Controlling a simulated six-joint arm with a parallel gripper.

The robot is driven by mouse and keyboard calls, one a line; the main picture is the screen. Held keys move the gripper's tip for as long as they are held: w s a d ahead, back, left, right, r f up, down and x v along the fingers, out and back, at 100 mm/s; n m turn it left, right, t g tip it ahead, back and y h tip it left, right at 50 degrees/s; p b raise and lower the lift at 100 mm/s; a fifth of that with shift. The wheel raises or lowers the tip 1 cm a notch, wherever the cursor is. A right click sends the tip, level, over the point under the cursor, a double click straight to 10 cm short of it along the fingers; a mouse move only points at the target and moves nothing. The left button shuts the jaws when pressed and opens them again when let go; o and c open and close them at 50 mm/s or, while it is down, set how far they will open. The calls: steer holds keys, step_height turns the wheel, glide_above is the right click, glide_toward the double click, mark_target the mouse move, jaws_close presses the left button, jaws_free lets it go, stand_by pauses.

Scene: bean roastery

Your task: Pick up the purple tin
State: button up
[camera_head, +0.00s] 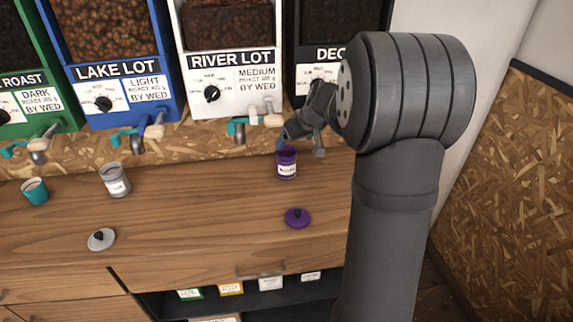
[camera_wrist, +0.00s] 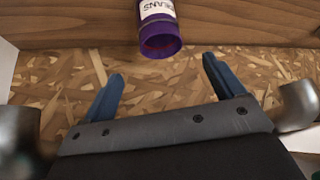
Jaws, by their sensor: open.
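The purple tin (camera_head: 287,166) stands upright on the wooden counter and has a white label. Its purple lid (camera_head: 297,218) with a dark knob lies apart on the counter, nearer the front edge. My gripper (camera_head: 301,147) is just behind the tin, close to its top, and partly hides it. In the wrist view, the tin (camera_wrist: 158,27) shows at the top centre, its open mouth facing the gripper. The fingers of my gripper (camera_wrist: 163,66) are spread, with nothing between them; the tin is beyond their tips.
A grey tin (camera_head: 115,181), a teal tin (camera_head: 35,190) and a grey lid (camera_head: 101,239) sit to the left on the counter (camera_head: 200,215). Bean dispensers (camera_head: 232,80) line the back, their spouts and handles (camera_head: 245,124) close to my gripper. An open shelf is below the counter.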

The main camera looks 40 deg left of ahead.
mark_target(285, 154)
steer(key=x, duration=1.1)
steer(key=shift+a+f, duration=0.15)
steer(key=shift+f, duration=0.05)
steer(key=c, duration=1.1)
